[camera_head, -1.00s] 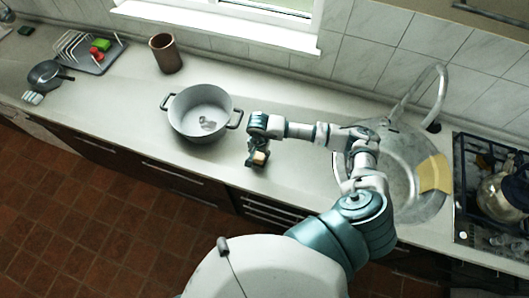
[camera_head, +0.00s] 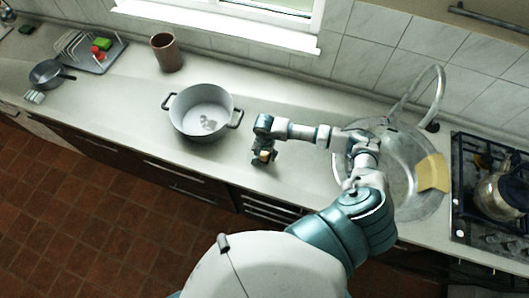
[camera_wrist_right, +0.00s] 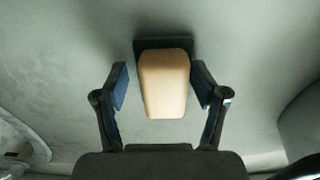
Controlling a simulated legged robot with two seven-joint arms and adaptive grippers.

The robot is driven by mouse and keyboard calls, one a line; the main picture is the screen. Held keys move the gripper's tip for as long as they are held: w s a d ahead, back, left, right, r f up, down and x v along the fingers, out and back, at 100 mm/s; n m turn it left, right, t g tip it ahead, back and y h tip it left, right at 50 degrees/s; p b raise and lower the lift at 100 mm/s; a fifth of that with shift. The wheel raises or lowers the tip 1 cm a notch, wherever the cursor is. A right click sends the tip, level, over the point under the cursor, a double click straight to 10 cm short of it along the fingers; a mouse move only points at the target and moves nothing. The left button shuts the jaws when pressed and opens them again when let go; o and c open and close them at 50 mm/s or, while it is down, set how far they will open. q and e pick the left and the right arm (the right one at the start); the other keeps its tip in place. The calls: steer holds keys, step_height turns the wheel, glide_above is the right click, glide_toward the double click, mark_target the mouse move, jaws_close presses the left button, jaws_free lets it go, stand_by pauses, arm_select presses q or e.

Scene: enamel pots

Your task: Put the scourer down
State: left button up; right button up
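The scourer (camera_wrist_right: 164,84), a tan block with a dark pad at its far end, is between the two fingers of my right gripper (camera_wrist_right: 160,88) in the right wrist view. The fingers are apart, with a clear gap on the left of the block and a narrow one on the right. In the head view my right gripper (camera_head: 264,159) is low over the counter, right of the grey pot, with the scourer (camera_head: 265,155) showing small at it. Whether the scourer touches the counter is hard to tell. My left gripper is not in view.
The grey pot (camera_head: 187,128) with grey stains inside stands left of my right gripper. The sink (camera_head: 410,210) with a yellow cloth (camera_head: 433,173) is to the right, then the stove. A brown crock (camera_head: 167,55), dish rack and pan are at left. Counter (camera_head: 245,185) around the gripper is clear.

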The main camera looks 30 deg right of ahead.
steer(key=r+b, duration=0.1)
steer(key=r, duration=0.1)
steer(key=w+r+b, duration=0.1)
steer(key=r, duration=0.2)
steer(key=shift+a+r, duration=0.1)
steer(key=shift+a, duration=0.05)
step_height(320, 180, up, 12)
steer(key=b, duration=0.2)
